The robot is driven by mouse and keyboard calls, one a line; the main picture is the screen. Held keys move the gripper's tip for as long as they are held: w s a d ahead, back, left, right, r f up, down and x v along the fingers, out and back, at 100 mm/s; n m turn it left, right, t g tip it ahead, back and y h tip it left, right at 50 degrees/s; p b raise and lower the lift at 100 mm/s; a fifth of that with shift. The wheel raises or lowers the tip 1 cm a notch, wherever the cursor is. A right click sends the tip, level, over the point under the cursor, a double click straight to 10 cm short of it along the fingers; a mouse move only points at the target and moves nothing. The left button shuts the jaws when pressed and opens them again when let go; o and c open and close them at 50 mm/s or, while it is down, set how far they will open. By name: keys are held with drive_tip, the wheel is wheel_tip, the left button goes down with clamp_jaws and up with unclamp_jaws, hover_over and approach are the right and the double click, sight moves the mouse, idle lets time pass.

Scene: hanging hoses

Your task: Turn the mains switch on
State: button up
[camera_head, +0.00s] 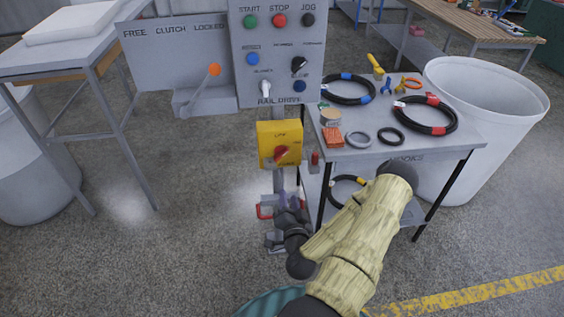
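The mains switch appears to be the yellow box (279,143) with a red rotary handle (282,153), on the post below the grey control panel. Its handle looks slanted, and the small lettering around it is too small to read surely. My gripper (283,203) seems to be below the yellow box, at the end of my dark wrist, apart from the handle. Its fingers are small and blend with the post and fittings behind, so I cannot tell whether they are open or shut.
The control panel (277,40) carries several buttons and a white lever (265,88). An orange-knobbed clutch lever (214,70) stands left. A table (363,155) with hoses and tools and a white bin (490,75) are right. A red-handled fitting (264,207) is low beside my gripper.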

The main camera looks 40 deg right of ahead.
drive_tip(key=shift+f, duration=0.1)
drive_tip(key=b, duration=1)
approach(281, 157)
drive_tip(key=x, duration=0.8)
drive_tip(key=shift+w, duration=0.1)
clamp_jaws()
